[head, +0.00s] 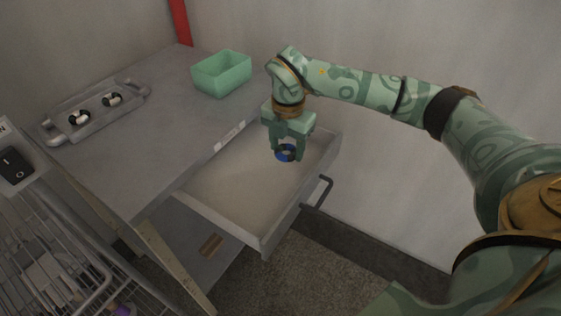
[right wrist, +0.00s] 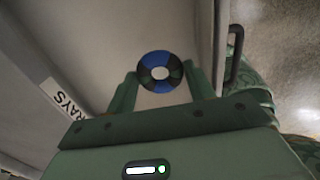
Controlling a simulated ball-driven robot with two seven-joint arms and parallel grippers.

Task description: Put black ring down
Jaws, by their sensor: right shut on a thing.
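My right gripper (head: 287,155) is shut on a ring (head: 283,154) with black and blue parts and a pale centre. In the head view the ring hangs between the two fingers over the open drawer (head: 215,187). In the right wrist view the ring (right wrist: 157,57) sits between the fingertips, with blue and black segments around its rim. The gripper points down into the drawer; I cannot tell how far the ring is above its floor. My left gripper is not in view.
A green open box (head: 221,73) stands at the counter's back edge. The drawer looks empty, with a dark handle (head: 318,192) on its front. A wire rack (head: 60,260) and a black switch (head: 14,166) are at the lower left.

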